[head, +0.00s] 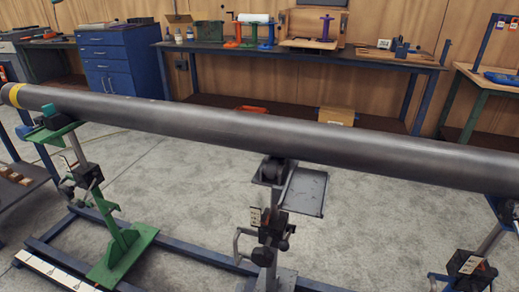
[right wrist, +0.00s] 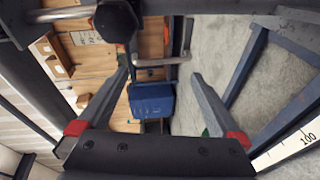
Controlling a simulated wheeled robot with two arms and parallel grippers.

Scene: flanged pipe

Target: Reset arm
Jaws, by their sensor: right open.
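In the head view a long dark grey pipe (head: 250,127) runs across the whole picture, with a yellow band near its left end. It rests on a green stand (head: 125,245) at left, a grey stand (head: 268,225) in the middle and a blue stand (head: 468,265) at right. Neither gripper shows in the head view. In the right wrist view my right gripper (right wrist: 159,74) is open, with its two grey fingers apart, red at their bases. Nothing is between the fingertips in contact. A bent crank handle (right wrist: 165,61) and a black knob (right wrist: 115,20) show beyond them.
A white scale (right wrist: 295,140) is at right. In the head view a workbench (head: 300,52) and blue cabinet (head: 122,60) stand behind the pipe.

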